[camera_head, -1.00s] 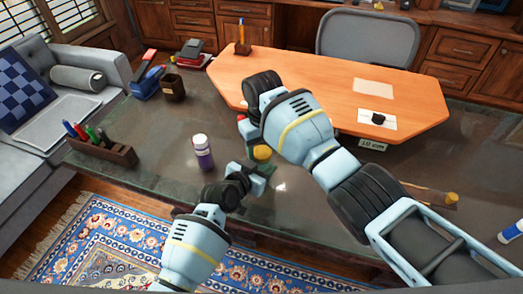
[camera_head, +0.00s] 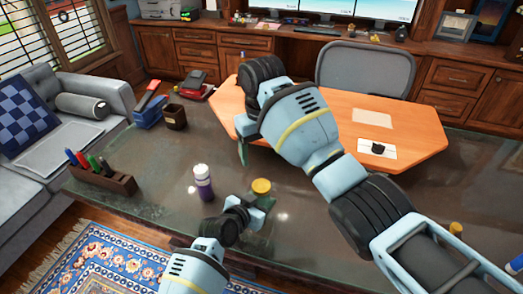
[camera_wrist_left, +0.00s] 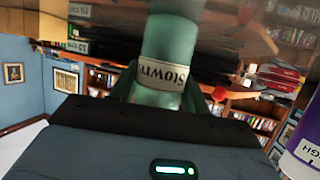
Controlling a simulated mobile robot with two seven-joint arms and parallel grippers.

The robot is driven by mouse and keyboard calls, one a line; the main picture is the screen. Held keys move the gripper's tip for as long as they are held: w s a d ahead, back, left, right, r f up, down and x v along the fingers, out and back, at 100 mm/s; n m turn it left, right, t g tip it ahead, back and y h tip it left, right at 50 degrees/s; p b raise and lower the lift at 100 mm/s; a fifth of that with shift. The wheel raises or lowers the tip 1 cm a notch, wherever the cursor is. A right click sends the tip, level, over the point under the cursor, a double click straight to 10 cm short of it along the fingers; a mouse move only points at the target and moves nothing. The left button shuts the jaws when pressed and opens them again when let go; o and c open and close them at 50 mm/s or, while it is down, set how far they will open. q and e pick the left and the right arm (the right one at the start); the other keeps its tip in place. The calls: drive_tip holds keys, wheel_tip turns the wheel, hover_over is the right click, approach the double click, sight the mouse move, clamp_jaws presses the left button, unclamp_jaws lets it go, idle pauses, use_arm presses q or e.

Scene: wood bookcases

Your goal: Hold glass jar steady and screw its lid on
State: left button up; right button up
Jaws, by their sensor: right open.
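The glass jar (camera_head: 267,201) stands on the dark desk with a yellow lid (camera_head: 261,186) on its top. I cannot tell how tightly the lid sits. My left gripper (camera_head: 255,206) is closed around the jar's body. In the left wrist view the greenish jar (camera_wrist_left: 168,55) stands between the fingers, its paper label facing the camera. The lid is out of that view. My right gripper (camera_head: 242,151) is open, up and left of the lid and apart from it. Its wrist hides most of its fingers, and a green fingertip shows.
A purple bottle with a white cap (camera_head: 203,184) stands just left of the jar. A pen holder (camera_head: 103,178), a dark cup (camera_head: 175,117) and a blue stapler-like item (camera_head: 149,112) are at the left. An orange wooden desktop (camera_head: 420,130) lies behind.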

use_arm(q)
drive_tip(key=o, duration=0.4)
drive_tip(key=shift+o, duration=0.2)
drive_tip(key=p+v, duration=0.1)
drive_tip(key=v, duration=0.5)
drive_tip(key=shift+s+a+r, duration=0.15)
drive_tip(key=shift+a, duration=0.05)
drive_tip(key=shift+s+a+r, duration=0.15)
drive_tip(key=shift+s+a, duration=0.1)
drive_tip(key=shift+s, duration=0.3)
use_arm(e)
wheel_tip(320, 180, up, 4)
drive_tip(key=shift+f+t, duration=0.2)
drive_tip(key=shift+t, duration=0.1)
use_arm(q)
drive_tip(key=shift+s+a, duration=0.1)
